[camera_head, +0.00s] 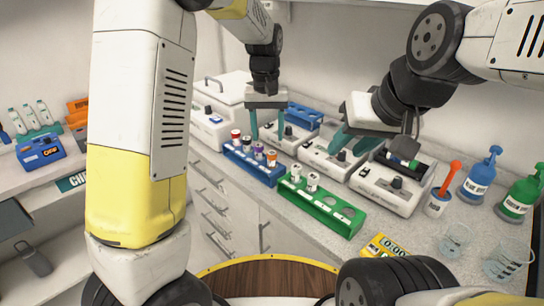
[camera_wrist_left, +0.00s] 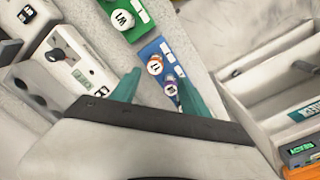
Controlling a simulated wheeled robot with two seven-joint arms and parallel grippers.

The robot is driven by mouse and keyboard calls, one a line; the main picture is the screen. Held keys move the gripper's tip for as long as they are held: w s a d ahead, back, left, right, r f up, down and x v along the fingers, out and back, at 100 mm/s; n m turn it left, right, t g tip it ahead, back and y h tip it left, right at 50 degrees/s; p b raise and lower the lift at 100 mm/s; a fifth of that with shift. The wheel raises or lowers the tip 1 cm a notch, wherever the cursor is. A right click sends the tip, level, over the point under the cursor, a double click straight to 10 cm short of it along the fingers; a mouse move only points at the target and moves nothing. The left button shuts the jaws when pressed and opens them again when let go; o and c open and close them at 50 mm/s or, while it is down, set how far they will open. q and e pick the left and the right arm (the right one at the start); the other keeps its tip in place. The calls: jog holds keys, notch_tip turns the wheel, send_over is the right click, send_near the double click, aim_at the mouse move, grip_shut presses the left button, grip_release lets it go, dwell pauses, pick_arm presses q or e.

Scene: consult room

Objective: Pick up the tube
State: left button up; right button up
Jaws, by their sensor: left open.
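Several capped tubes (camera_head: 258,153) stand upright in a blue rack (camera_head: 265,175) on the counter, with caps in red, dark, purple and orange. Two white-capped tubes (camera_head: 313,181) stand in a green rack (camera_head: 330,213) in front. My left gripper (camera_head: 268,132) is open above and behind the blue rack. In the left wrist view its fingers (camera_wrist_left: 157,90) point toward the blue rack (camera_wrist_left: 152,50) and a dark-capped tube (camera_wrist_left: 171,90) shows between them. I see no tube held. My right gripper (camera_head: 353,148) has its teal fingers apart and appears empty, above the lab devices.
White devices (camera_head: 385,190) line the back of the counter, with another blue rack (camera_head: 305,115) behind.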

aim_at(272, 152)
pick_arm(q)
jog(key=shift+w+d+f, duration=0.3)
jog(key=shift+d+f, duration=0.15)
jog(key=shift+f, duration=0.35)
jog(key=f, duration=0.7)
jog(key=shift+s+d+f, duration=0.15)
jog(key=shift+s, duration=0.15)
grip_shut()
